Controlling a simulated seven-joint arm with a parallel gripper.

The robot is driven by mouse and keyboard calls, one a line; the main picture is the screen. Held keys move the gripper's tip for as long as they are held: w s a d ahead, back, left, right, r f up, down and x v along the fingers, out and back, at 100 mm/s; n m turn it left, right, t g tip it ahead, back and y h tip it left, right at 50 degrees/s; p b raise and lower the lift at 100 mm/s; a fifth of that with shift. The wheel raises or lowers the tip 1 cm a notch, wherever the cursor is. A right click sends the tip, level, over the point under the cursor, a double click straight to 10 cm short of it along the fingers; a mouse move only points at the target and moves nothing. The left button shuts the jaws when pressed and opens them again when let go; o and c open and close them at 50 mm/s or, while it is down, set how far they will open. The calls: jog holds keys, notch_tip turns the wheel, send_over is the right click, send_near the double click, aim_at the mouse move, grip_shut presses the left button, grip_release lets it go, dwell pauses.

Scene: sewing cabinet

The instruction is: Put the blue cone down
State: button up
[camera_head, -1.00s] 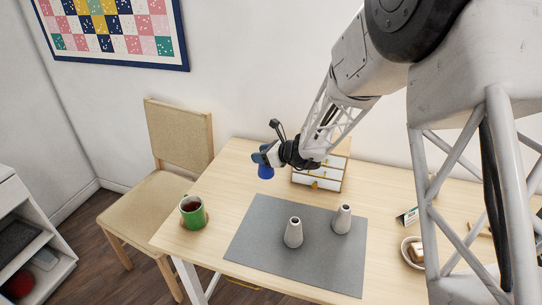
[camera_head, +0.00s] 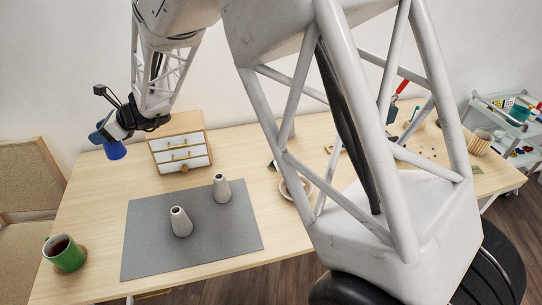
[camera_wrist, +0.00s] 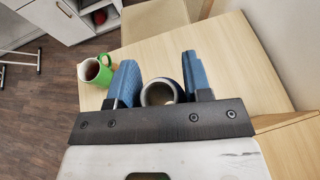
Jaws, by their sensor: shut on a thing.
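The blue cone (camera_head: 115,151) hangs from my gripper (camera_head: 104,136) above the left back part of the wooden table (camera_head: 95,190). In the wrist view, the cone's open round end (camera_wrist: 160,93) shows between the two blue finger pads of my gripper (camera_wrist: 160,85), which is shut on it. The cone is raised off the table; how far its lower end is from the surface is hard to tell. Two pale grey cones, one in front (camera_head: 181,222) and one further back (camera_head: 221,188), stand upright on the grey mat (camera_head: 150,255).
A small drawer box (camera_head: 180,147) stands right of my gripper. A chair (camera_head: 28,180) is at left. Bare wood lies between the mug and box.

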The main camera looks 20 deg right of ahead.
jog(key=w+d+m+t+h, duration=0.15)
jog(key=w+d, duration=0.35)
jog(key=d, duration=1.1)
jog(key=w+d+m+t, duration=0.2)
jog(key=w+d, duration=0.3)
jog(key=d, duration=1.2)
jog(key=s+d+m+t+h, duration=0.1)
jog(key=s+d+m+t, duration=0.15)
jog(key=d, duration=1.45)
jog(key=s+d+m+t+h, duration=0.1)
jog(key=s+d+h, duration=0.15)
jog(key=d, duration=1.45)
notch_tip(320, 180, down, 11)
jog(key=y, duration=0.1)
jog(key=shift+a+r, duration=0.2)
jog(key=shift+a, duration=0.05)
notch_tip(320, 180, down, 6)
jog(key=shift+f, duration=0.15)
